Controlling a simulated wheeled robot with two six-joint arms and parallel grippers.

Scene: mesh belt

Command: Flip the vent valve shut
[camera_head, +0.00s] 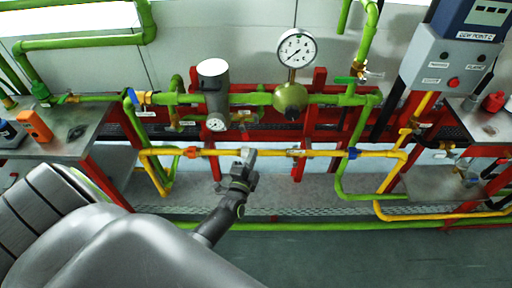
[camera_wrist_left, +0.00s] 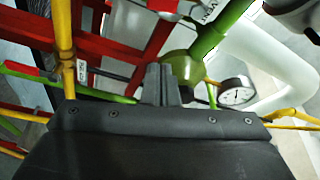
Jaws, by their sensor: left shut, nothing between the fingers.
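My left gripper (camera_head: 248,156) is shut and empty, with its fingertips at the horizontal yellow pipe (camera_head: 228,153) in the head view; I cannot tell if they touch it. Its closed fingers (camera_wrist_left: 161,84) stand up in the middle of the left wrist view. My right gripper is not in view.
A dial gauge (camera_head: 295,48) stands above an olive round vessel (camera_head: 290,97). A grey cylinder (camera_head: 213,80) hangs left of it. Red frame posts (camera_head: 312,120) stand behind the pipes. A grey control box (camera_head: 447,62) is at upper right. Metal tables (camera_head: 75,140) flank the pipework.

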